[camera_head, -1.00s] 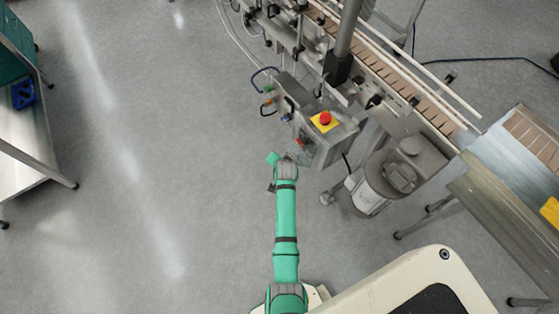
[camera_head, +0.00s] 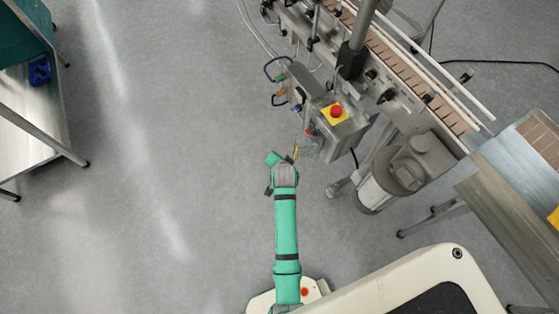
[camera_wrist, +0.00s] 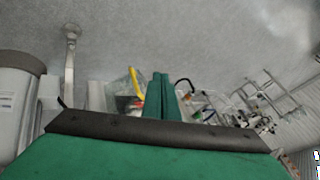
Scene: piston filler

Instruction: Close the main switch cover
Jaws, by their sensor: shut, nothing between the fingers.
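The main switch cover is a clear pane (camera_head: 308,150) on the near left side of the grey control box (camera_head: 346,128). It seems to stand out from the box, but its exact angle is hard to tell. A red switch (camera_head: 310,133) shows beside it. In the wrist view the cover (camera_wrist: 118,92) is left of the fingers, with a yellow strip (camera_wrist: 136,82) along it and red behind. My gripper (camera_wrist: 160,78) is shut and empty, its green fingers together, just right of the cover. Contact cannot be told.
A red emergency button (camera_head: 336,111) on a yellow plate tops the box. The conveyor (camera_head: 400,60) runs behind it. A motor (camera_head: 395,170) stands right of the box. The floor (camera_head: 170,150) to the left is clear.

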